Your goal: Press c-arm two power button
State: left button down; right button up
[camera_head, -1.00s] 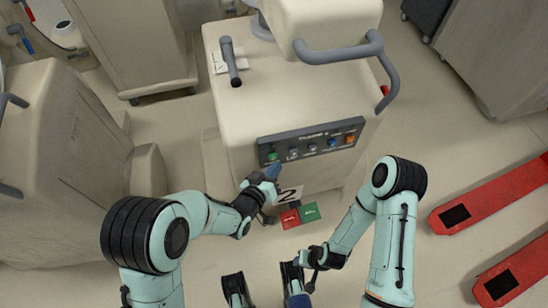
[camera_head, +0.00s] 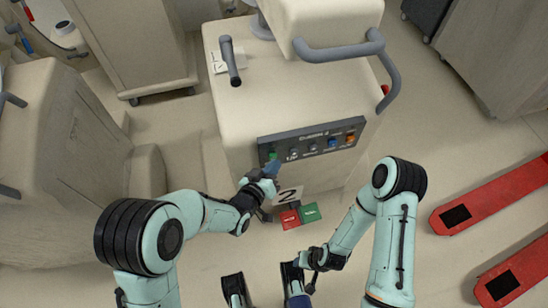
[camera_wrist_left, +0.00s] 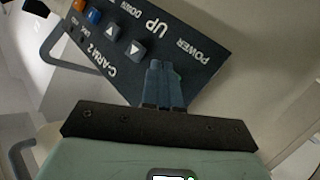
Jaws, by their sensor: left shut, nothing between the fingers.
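The C-arm 2 control panel (camera_head: 313,141) is a dark strip on the front of a cream cart. Its green power button (camera_head: 273,156) is at the panel's left end. My left gripper (camera_head: 272,168) is shut and empty, with its blue fingertips right at the button's lower side. In the left wrist view the shut fingers (camera_wrist_left: 161,68) lie over the panel (camera_wrist_left: 172,32) below the POWER label. They hide the button there, and contact cannot be told. My right gripper (camera_head: 297,299) is cut off at the bottom edge, its jaws unclear.
A grey handle (camera_head: 340,52) and a grey lever (camera_head: 230,62) stick out above the panel. Below it are a "2" sign (camera_head: 289,195), a red pedal (camera_head: 289,219) and a green pedal (camera_head: 310,212). Another covered cart (camera_head: 60,160) stands left; red forks (camera_head: 490,195) lie right.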

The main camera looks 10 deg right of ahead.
pick_arm(q)
jog(key=shift+w, duration=0.2)
dwell(0.4)
jog(key=shift+s, duration=0.65)
jog(key=s+b, duration=0.1)
jog(key=s, duration=0.5)
jog(key=shift+d+r, duration=0.1)
dwell(0.5)
